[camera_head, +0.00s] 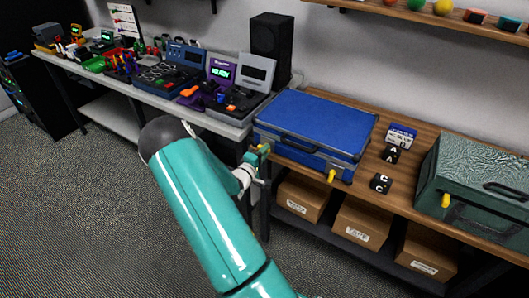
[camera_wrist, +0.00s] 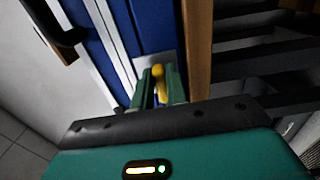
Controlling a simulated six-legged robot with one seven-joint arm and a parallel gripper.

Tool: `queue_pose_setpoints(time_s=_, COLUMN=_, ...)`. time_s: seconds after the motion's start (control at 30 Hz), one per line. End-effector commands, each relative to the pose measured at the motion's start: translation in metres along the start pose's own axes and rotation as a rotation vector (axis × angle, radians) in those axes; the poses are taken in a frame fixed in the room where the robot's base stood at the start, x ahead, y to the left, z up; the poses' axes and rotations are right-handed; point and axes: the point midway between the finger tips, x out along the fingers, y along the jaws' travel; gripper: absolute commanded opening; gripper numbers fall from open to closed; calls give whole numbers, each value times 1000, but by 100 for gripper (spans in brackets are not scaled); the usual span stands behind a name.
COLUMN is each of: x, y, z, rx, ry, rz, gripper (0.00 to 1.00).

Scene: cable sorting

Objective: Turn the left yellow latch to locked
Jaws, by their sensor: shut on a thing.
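The blue case (camera_head: 312,122) lies closed on the wooden bench, its dark handle on the front. Its left yellow latch (camera_head: 265,148) is at the front left corner, mostly covered by my gripper (camera_head: 256,157). In the wrist view my green fingers (camera_wrist: 160,88) are shut around the yellow latch (camera_wrist: 158,72), one finger on each side, in front of a grey plate on the blue case (camera_wrist: 148,25). The latch's exact angle is hard to tell. The right yellow latch (camera_head: 331,175) shows free on the case front, hanging down.
A green case (camera_head: 470,165) with its own yellow latch (camera_head: 446,200) stands at right. Black lettered blocks (camera_head: 381,183) and a small blue-and-white box (camera_head: 401,135) lie between the cases. Cardboard boxes (camera_head: 361,222) sit on the shelf below. A grey table (camera_head: 215,122) with devices adjoins at left.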

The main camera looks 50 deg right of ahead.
Motion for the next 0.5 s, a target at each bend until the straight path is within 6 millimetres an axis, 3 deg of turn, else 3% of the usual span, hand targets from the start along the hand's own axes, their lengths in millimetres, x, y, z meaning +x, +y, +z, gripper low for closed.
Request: queue_pose_setpoints(time_s=0.5, x=-1, y=-1, z=0, rx=37, ry=1, rz=-2, gripper=0)
